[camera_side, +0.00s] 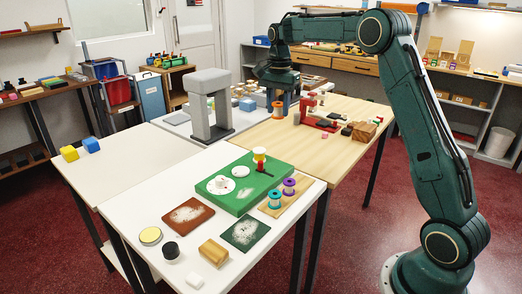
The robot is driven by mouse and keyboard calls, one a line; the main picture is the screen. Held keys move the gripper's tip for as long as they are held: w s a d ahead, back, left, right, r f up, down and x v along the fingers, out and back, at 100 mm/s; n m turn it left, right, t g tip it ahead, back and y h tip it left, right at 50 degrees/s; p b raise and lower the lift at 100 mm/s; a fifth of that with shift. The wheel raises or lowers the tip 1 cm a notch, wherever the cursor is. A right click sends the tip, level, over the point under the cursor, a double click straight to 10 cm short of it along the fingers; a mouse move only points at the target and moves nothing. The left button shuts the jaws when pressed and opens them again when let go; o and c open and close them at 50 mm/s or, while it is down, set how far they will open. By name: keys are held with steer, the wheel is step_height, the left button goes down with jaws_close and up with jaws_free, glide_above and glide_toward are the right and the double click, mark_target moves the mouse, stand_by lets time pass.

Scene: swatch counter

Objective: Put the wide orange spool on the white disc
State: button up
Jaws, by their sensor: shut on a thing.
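My gripper (278,98) points down over the wooden table at the centre back. Whether the spool touches the table is hard to tell. A white disc (214,188) lies on the green board (215,206) on the near white table, in front and to the left of my gripper. A smaller white round piece (240,171) lies beside it on the same board.
A grey arch (209,88) stands left of my gripper. A red stand (314,121) is to the right.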

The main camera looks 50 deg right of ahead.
steer(key=w+a+r, duration=0.1)
steer(key=w+a, duration=0.7)
steer(key=w, duration=0.1)
steer(key=shift+r, duration=0.25)
glide_toward(240, 170)
steer(key=shift+s, duration=0.1)
stand_by(0.5)
steer(key=shift+f, duration=0.15)
steer(key=shift+f, duration=2.75)
steer(key=shift+f, duration=0.15)
steer(key=o, duration=1)
steer(key=shift+c, duration=0.2)
